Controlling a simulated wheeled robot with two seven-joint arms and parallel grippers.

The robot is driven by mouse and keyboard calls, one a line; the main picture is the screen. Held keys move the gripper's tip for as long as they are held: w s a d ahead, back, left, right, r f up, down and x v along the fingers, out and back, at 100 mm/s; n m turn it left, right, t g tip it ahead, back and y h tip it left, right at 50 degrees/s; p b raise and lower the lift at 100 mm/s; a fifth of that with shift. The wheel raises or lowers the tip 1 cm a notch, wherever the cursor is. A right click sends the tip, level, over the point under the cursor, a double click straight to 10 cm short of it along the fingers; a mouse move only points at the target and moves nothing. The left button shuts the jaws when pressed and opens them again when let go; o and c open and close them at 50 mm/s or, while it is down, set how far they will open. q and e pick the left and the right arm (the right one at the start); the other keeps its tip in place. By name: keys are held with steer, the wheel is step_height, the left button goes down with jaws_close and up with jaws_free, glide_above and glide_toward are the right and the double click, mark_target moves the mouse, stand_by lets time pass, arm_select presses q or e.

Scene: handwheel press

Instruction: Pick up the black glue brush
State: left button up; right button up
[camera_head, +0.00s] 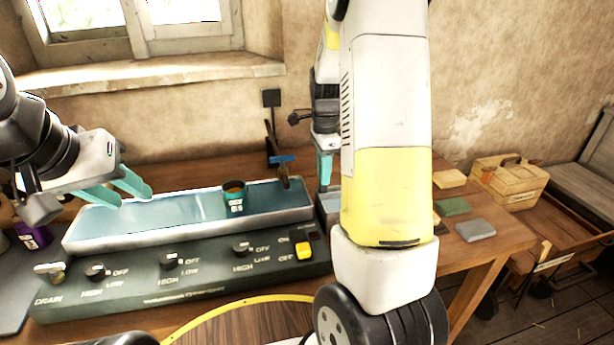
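I cannot make out the black glue brush; it may be hidden behind my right arm or too small to tell. My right gripper (324,180) points down at the trough's right end, beside a small grey tray (329,205). Its teal fingers show edge-on and are partly covered by my arm, so their opening and anything between them cannot be told. My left gripper (133,196) is over the trough's left part, its teal fingers apart and empty.
Knobs and a yellow-black device (303,250) are at the trough's front. Coloured blocks (475,230) lie on the table's right side. A wooden toolbox (509,181) stands further right. My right arm covers the middle.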

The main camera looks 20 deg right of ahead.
jaws_close()
